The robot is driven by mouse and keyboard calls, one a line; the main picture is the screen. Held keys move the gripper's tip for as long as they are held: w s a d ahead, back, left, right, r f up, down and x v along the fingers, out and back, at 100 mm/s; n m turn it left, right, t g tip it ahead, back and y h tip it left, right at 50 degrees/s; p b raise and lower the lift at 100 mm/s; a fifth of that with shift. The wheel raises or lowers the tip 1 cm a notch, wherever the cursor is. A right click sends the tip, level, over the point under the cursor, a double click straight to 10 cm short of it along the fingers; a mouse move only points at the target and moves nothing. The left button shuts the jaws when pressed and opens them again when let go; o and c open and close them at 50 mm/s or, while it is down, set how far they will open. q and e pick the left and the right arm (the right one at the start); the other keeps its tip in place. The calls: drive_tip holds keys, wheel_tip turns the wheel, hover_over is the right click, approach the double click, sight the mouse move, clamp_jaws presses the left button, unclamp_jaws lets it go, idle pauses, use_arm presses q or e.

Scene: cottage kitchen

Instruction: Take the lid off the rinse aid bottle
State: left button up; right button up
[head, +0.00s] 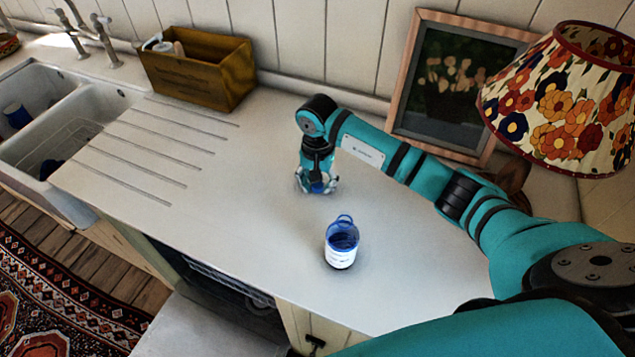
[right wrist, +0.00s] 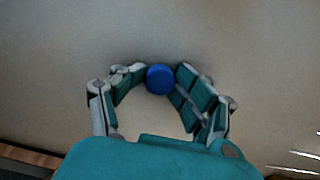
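The rinse aid bottle (head: 341,256) stands upright on the white counter, with a white label, a blue upper part and a blue loop at its top. No separate cap shows on it. My right gripper (head: 318,186) points down behind the bottle and slightly left of it, apart from it. In the right wrist view, a round blue lid (right wrist: 160,79) sits between the fingertips of my right gripper (right wrist: 162,72), which touch it on both sides. How far the lid is above the counter is hard to tell. My left gripper is not in view.
The counter (head: 240,215) is clear left of the bottle. A wooden box (head: 200,75) stands at the back left, beside the sink (head: 85,130). A framed picture (head: 450,85) and a flowered lamp (head: 565,100) stand at the back right. The front counter edge is close to the bottle.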

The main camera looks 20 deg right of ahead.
sight(317, 185)
drive_tip(key=shift+s+r+p, duration=0.1)
drive_tip(key=shift+r+p, duration=0.45)
wheel_tip(317, 185, up, 12)
drive_tip(key=b, duration=0.4)
drive_tip(key=shift+d, duration=0.15)
